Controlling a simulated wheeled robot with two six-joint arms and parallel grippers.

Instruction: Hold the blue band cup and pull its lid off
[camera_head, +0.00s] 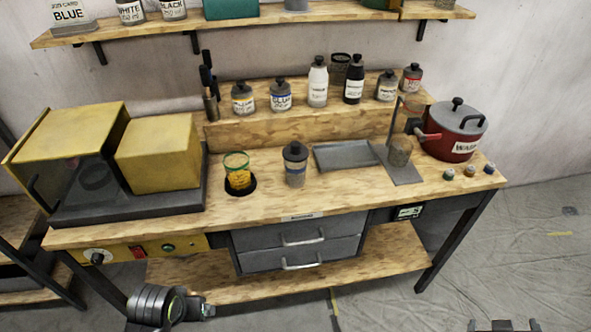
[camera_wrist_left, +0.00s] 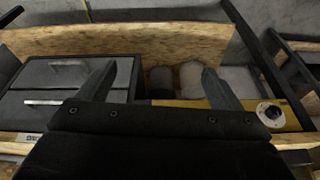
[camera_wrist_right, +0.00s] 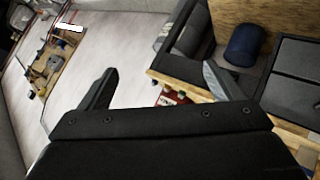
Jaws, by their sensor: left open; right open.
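The cup (camera_head: 295,172) is grey with a faint bluish band and stands upright on the bench top near the middle. Its dark lid (camera_head: 295,151) with a knob is on it. My left gripper (camera_wrist_left: 160,82) is open and empty; in its wrist view the fingers are in front of the bench's drawers and lower shelf. In the head view my left arm is low at the bench's front left, away from the cup. My right gripper (camera_wrist_right: 160,72) is open and empty; its tips also show at the bottom right of the head view (camera_head: 503,325), well clear of the bench.
Left of the cup, a glass of yellow liquid (camera_head: 238,177) stands on a dark round spot. Labelled bottles (camera_head: 318,82) line the riser behind. A yellow-topped machine (camera_head: 157,152) fills the left.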

